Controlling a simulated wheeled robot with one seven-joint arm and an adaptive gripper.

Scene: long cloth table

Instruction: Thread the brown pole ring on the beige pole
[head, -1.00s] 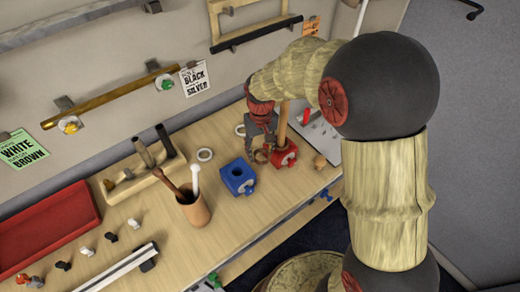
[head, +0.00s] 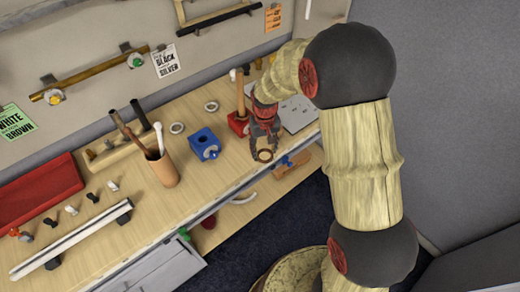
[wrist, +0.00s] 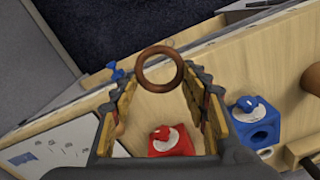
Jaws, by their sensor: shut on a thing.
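My gripper (head: 264,140) is shut on the brown pole ring (head: 264,161). The ring hangs at the fingertips, over the table's front edge in the head view. In the wrist view the ring (wrist: 160,89) shows whole between the tips of my gripper (wrist: 160,80), with its hole open and nothing through it. The red block (wrist: 172,145) also shows between the fingers in the wrist view; I cannot make out the pole there.
A blue block (head: 205,146) with an empty hole stands left of the red one. Two pale rings (head: 177,128) lie behind it. A brown cup (head: 162,170) holds a brown and a white stick. A white plate (head: 297,112) lies right of the red block.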

